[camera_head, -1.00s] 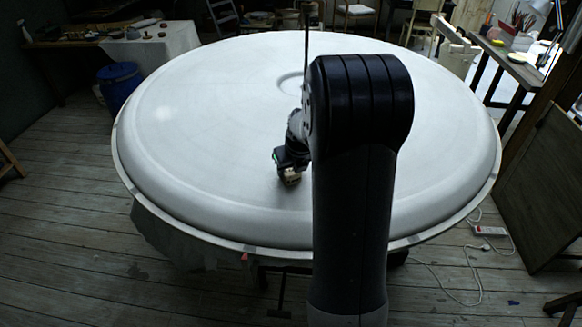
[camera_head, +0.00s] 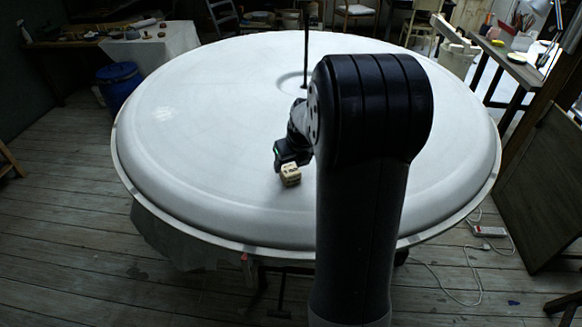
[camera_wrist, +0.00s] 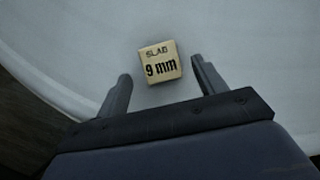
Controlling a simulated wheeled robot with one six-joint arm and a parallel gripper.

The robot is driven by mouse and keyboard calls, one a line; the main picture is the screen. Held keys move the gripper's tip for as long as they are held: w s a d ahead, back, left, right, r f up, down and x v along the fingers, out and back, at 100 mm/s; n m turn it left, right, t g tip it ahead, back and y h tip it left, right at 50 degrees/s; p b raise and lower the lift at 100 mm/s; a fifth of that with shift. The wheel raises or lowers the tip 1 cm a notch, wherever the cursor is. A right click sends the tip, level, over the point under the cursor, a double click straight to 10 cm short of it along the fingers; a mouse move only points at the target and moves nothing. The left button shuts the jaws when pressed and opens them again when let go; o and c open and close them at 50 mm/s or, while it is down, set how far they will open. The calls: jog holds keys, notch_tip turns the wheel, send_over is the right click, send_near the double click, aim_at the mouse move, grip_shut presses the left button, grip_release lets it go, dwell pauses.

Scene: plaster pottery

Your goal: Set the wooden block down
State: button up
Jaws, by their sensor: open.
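The wooden block (camera_head: 290,176) is small and pale, and rests on the large round white plaster slab (camera_head: 215,130) in the camera_head view. In the wrist view the block (camera_wrist: 159,63) shows the printed words "SLAB 9 mm". My gripper (camera_wrist: 160,85) is open, with one finger to the left and one to the right of the block's near side. The block lies just beyond the fingertips, with gaps on both sides. In the camera_head view my gripper (camera_head: 287,163) is just above and behind the block, and its fingers are hard to make out.
The white surface around the block is clear. A thin dark rod (camera_head: 306,50) stands behind my arm near a ring mark. A blue bin (camera_head: 120,85) is at left, and a cluttered table (camera_head: 515,60) at right. A white cable lies on the floor at right.

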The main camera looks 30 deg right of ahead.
jog(key=v, duration=0.9)
jog(key=shift+w+f, duration=0.1)
jog(key=shift+c, duration=0.3)
